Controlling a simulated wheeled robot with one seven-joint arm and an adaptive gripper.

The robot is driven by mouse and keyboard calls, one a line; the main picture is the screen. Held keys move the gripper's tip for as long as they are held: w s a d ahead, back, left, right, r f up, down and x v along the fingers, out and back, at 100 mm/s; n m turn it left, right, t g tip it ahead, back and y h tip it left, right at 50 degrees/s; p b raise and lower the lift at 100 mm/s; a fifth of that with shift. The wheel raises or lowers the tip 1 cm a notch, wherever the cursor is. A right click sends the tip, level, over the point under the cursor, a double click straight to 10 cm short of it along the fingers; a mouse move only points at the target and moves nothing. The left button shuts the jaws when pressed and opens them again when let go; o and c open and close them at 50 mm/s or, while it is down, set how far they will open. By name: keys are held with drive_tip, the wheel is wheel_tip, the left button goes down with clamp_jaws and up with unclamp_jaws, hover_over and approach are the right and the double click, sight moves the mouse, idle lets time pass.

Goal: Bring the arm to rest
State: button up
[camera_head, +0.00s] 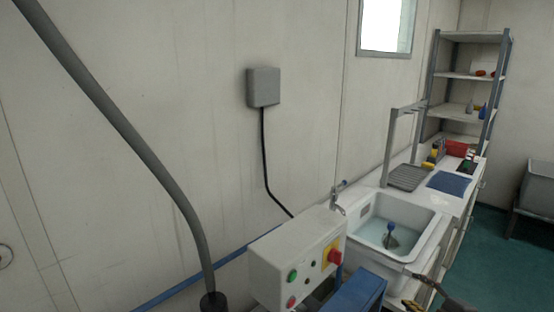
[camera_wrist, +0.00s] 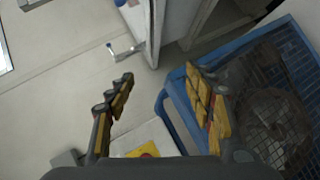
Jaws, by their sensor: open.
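My gripper (camera_wrist: 158,76) is open and empty in the wrist view, its two yellow-padded fingers spread apart with nothing between them. In the head view, part of my gripper (camera_head: 412,304) shows at the bottom edge, in front of the sink and right of a blue box-like part; most of it is cut off. The white panel box (camera_head: 288,262) with green and red buttons and a red knob on yellow stands at the bottom centre. A corner of the panel box (camera_wrist: 148,146) shows below and between the fingers in the wrist view.
A blue frame (camera_wrist: 172,100) with a dark mesh guard lies close by my right finger. The sink (camera_head: 408,222) holds water and a blue-topped object. A tap (camera_head: 338,200) stands behind the panel. A grey hose (camera_head: 135,140) crosses the left. Shelves (camera_head: 465,76) stand far right.

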drive_tip(key=s+d+m+g+h, duration=0.4)
drive_tip(key=s+d+m+h, duration=0.25)
drive_tip(key=d+m, duration=0.25)
drive_tip(key=s+a+m+g+h+p, duration=0.1)
drive_tip(key=s+a+m+g, duration=0.1)
drive_tip(key=s+m+g, duration=0.35)
drive_tip(key=s+a+r+m+y+p, duration=0.1)
drive_tip(key=s+a+r+m, duration=0.25)
drive_tip(key=s+a, duration=0.7)
drive_tip(key=s+a+r+y+p, duration=0.1)
drive_tip(key=s+a+r+y, duration=0.1)
drive_tip(key=a+r, duration=0.3)
drive_tip(key=s+a+r+n+t+y+p, duration=0.1)
drive_tip(key=s+a+r, duration=0.3)
drive_tip(key=a, duration=0.9)
drive_tip(key=shift+r+y, duration=0.45)
drive_tip(key=shift+r, duration=0.05)
